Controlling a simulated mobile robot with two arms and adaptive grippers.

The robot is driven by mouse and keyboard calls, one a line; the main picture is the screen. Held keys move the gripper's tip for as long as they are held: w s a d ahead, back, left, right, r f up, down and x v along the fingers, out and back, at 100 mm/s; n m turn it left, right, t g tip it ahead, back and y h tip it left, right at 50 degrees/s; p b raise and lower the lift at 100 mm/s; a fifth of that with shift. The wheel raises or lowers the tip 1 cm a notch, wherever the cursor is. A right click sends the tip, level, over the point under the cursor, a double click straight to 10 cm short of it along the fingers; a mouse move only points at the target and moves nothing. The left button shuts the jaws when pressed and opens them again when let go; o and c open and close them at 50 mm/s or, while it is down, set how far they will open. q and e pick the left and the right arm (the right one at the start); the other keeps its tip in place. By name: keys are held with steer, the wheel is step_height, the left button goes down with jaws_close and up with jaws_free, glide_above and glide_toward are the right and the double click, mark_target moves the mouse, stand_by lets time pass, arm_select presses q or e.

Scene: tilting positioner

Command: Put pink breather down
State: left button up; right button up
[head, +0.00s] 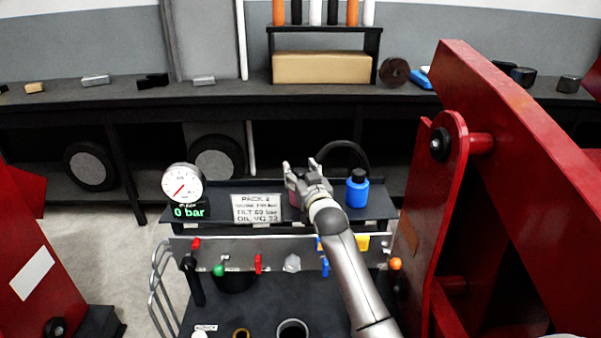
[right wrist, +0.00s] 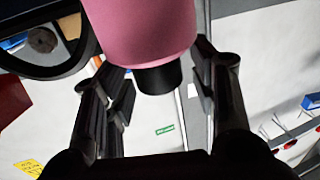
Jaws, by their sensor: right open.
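The pink breather (right wrist: 145,30) fills the top middle of the right wrist view, with its short black neck (right wrist: 158,78) towards me. In the head view only a small bit of its pink (head: 294,199) shows behind my gripper, at the rear shelf of the cart. My right gripper (head: 302,168) is open, with one finger on each side of the breather. A gap shows on the left of the neck; the right finger looks close to the pink body, and I cannot tell if it touches. The breather's far end is hidden. My left gripper is not in view.
A blue bottle with a black cap (head: 357,190) stands just right of the gripper on the shelf (head: 384,212). A sign (head: 257,208) and a 0 bar gauge (head: 183,184) are to the left. A black hose (head: 345,145) arches behind. Red positioner arms (head: 520,150) rise at right.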

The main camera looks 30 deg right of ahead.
steer(key=shift+r, duration=0.25)
steer(key=shift+s+a+f, duration=0.15)
steer(key=shift+s, duration=0.2)
steer(key=v, duration=1.1)
steer(key=shift+s+b, duration=0.15)
steer(key=shift+b, duration=0.15)
steer(key=shift+a, duration=0.1)
